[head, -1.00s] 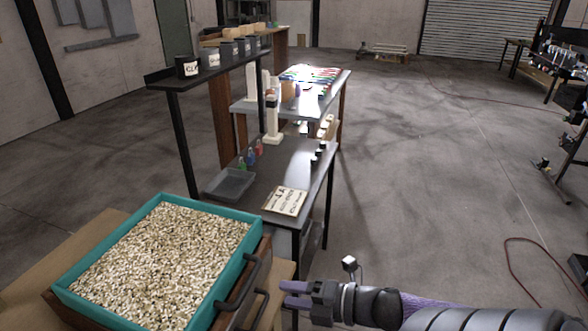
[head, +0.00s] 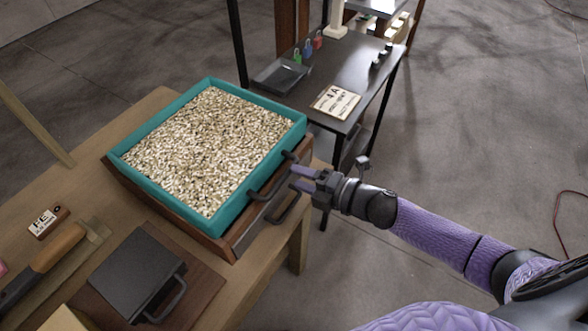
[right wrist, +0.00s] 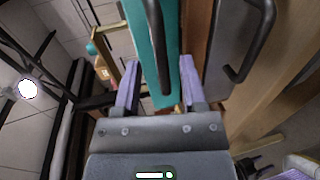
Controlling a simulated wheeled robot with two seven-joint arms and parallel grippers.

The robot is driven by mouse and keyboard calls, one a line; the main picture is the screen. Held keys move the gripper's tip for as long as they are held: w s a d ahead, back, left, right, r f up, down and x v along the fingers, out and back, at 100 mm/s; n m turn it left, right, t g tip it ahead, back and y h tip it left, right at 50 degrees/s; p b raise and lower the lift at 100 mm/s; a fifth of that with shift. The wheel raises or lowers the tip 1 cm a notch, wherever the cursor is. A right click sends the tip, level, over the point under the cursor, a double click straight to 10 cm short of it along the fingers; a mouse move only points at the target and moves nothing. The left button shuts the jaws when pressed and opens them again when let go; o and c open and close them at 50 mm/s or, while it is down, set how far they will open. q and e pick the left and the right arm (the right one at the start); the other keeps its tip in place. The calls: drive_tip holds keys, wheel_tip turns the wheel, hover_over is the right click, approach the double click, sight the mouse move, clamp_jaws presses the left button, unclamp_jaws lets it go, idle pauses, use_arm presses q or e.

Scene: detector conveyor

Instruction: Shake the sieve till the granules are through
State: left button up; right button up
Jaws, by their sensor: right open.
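The teal-framed sieve (head: 232,215) is filled with pale granules (head: 205,145) and rests on a brown wooden box (head: 233,243) on the bench. A dark bar handle (head: 272,180) sticks out from the sieve's right side, with another dark handle (head: 287,211) below it on the box. My right gripper (head: 297,178) is open and empty at the sieve handle. In the right wrist view the gripper (right wrist: 160,82) has the sieve handle (right wrist: 156,45) between its open fingers, and the box handle (right wrist: 262,45) lies outside them. My left gripper is out of view.
The wooden bench (head: 125,125) also holds a dark lidded box with a handle (head: 136,272), a wooden-handled tool (head: 58,248) and a small labelled block (head: 48,221). A dark table behind holds a grey tray (head: 281,75) and a sign (head: 336,101). Open floor lies to the right.

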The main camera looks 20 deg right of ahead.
sight(287, 171)
drive_tip(key=shift+x, duration=1.95)
clamp_jaws()
